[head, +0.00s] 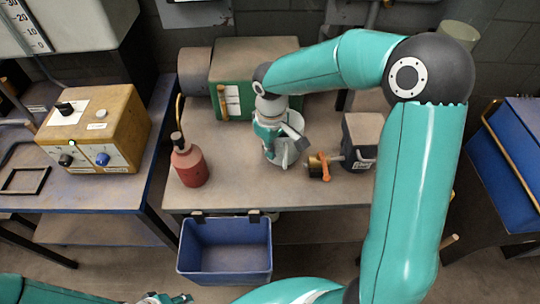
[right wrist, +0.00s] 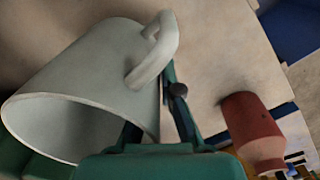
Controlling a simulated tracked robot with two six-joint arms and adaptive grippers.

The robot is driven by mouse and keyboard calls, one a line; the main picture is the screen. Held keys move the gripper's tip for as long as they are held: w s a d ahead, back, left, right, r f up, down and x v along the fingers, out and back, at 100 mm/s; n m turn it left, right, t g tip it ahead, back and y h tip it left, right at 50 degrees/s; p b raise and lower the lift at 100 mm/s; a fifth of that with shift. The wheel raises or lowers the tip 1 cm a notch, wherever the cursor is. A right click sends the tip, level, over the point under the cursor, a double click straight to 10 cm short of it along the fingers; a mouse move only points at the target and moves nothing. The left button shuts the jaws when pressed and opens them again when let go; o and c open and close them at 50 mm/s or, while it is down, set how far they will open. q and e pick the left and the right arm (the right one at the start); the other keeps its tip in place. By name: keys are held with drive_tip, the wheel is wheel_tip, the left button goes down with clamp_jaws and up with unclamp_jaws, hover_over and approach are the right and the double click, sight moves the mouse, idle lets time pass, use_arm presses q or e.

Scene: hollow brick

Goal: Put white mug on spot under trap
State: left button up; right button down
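The white mug (head: 290,153) stands on the middle bench in the head view, partly hidden by my right gripper (head: 274,146). In the right wrist view the mug (right wrist: 85,80) is large at left, its mouth toward the lower left and its handle at the top. My right gripper's fingers (right wrist: 158,118) straddle the mug wall near the handle, one inside and one outside, and look closed on it. A brass fitting with an orange handle (head: 322,166), perhaps the trap, is right of the mug. The spot cannot be made out. My left gripper (head: 165,298) barely shows at the bottom edge.
A red bottle (head: 189,165) stands left of the mug and shows in the right wrist view (right wrist: 254,130). A green-fronted machine (head: 252,75) is behind, a dark grey box (head: 361,140) at right. A blue bin (head: 225,250) hangs at the front edge. The bench front is clear.

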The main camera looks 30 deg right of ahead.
sight(272, 163)
drive_tip(key=shift+f, duration=1.45)
drive_tip(key=c, duration=1.8)
unclamp_jaws()
drive_tip(key=shift+f, duration=0.15)
drive_tip(key=shift+c, duration=0.2)
drive_tip(key=o, duration=0.5)
